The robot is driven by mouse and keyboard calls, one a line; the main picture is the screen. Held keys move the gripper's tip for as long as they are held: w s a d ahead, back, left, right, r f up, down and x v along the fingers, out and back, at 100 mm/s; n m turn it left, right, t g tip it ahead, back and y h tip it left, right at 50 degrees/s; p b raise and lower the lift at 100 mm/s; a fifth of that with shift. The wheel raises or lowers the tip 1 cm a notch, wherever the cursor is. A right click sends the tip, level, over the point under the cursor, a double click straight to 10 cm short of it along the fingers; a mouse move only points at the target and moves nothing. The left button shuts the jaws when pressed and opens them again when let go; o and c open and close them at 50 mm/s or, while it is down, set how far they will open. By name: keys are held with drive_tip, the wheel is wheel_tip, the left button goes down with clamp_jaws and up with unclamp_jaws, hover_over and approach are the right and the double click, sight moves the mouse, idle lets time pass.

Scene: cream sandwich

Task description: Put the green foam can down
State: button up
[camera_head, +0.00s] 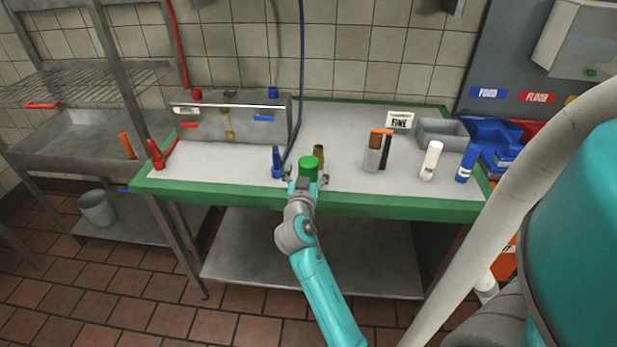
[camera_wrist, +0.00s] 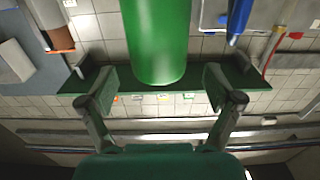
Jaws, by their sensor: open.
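The green foam can (camera_head: 308,166) is upright at the front part of the green-edged table (camera_head: 400,208), right of the blue nozzle bottle. My gripper (camera_head: 305,182) is at the near side of the can and hides its lower part. In the wrist view the green can (camera_wrist: 156,40) fills the top middle. My gripper's fingers (camera_wrist: 160,85) are spread wide there, with a gap on each side of the can. The can's contact with the tabletop is hidden.
A blue nozzle bottle (camera_head: 278,163) and a brown bottle (camera_head: 319,155) stand close by. Farther right are a grey holder (camera_head: 372,160), a white bottle (camera_head: 431,160) and a blue can (camera_head: 467,163). A metal box (camera_head: 230,120) is behind left. Tabletop between the brown bottle and holder is clear.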

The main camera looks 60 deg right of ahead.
drive_tip(key=shift+x, duration=1.6)
drive_tip(key=shift+r, duration=0.15)
clamp_jaws()
